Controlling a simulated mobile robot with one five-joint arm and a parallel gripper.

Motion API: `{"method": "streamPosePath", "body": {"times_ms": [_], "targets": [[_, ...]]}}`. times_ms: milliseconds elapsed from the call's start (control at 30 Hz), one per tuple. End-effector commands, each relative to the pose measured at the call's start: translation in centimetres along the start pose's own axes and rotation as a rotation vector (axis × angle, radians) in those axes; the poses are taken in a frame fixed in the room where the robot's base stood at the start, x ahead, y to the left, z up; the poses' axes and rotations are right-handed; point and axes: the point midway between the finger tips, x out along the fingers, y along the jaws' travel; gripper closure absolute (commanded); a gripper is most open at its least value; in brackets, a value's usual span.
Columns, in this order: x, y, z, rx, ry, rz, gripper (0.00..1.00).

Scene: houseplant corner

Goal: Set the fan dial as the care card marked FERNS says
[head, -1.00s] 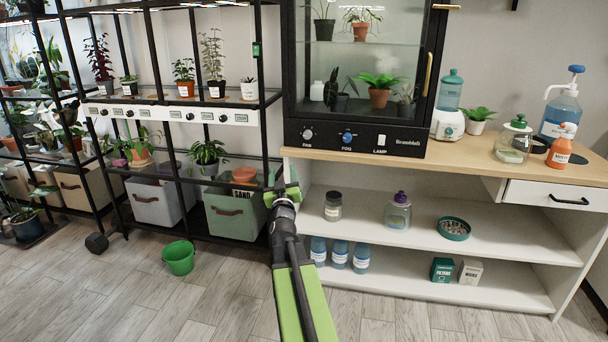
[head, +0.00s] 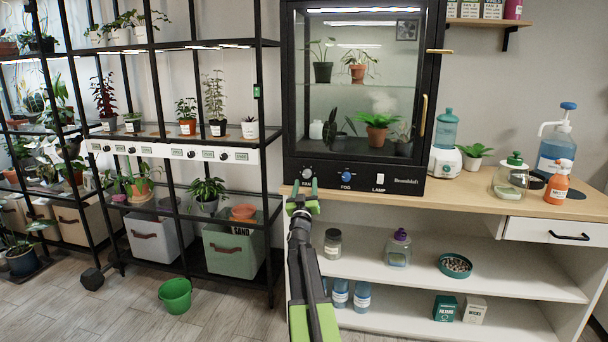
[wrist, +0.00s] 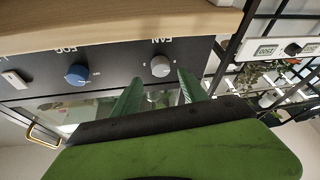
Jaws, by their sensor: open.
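The fan dial (head: 306,173) is a pale round knob at the left end of the black front panel (head: 410,178) of the glass plant cabinet. In the wrist view the same fan dial (wrist: 160,66) appears upside down, straight ahead of the fingers. My gripper (head: 303,185) is open and empty, just in front of and slightly below the dial. In the wrist view my gripper's green fingers (wrist: 160,76) point at the dial, one to each side in the picture; I cannot tell if they touch it. No care card marked FERNS can be made out.
A blue fog dial (head: 346,176) and a white lamp switch (head: 380,181) sit right of the fan dial. The wooden counter edge (head: 430,195) lies just below the panel. A black plant rack (head: 272,130) stands close on the left. A green bucket (head: 175,296) is on the floor.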

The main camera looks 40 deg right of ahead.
Motion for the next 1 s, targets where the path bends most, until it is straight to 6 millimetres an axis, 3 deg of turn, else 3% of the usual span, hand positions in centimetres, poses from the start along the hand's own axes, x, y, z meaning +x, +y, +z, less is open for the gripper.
{"method": "streamPosePath", "body": {"times_ms": [33, 200, 567, 933, 1000], "targets": [[1.5, 0.0, -0.2, -0.001, 0.0, 0.0, 0.49], [3.4, -0.1, -0.1, 0.0, 0.0, -0.001, 0.49], [3.7, -0.1, 0.0, 0.001, 0.0, -0.002, 0.51], [3.7, -0.1, 0.0, 0.001, 0.001, -0.001, 0.99], [3.7, -0.1, 0.0, 0.001, 0.001, -0.001, 1.0]]}}
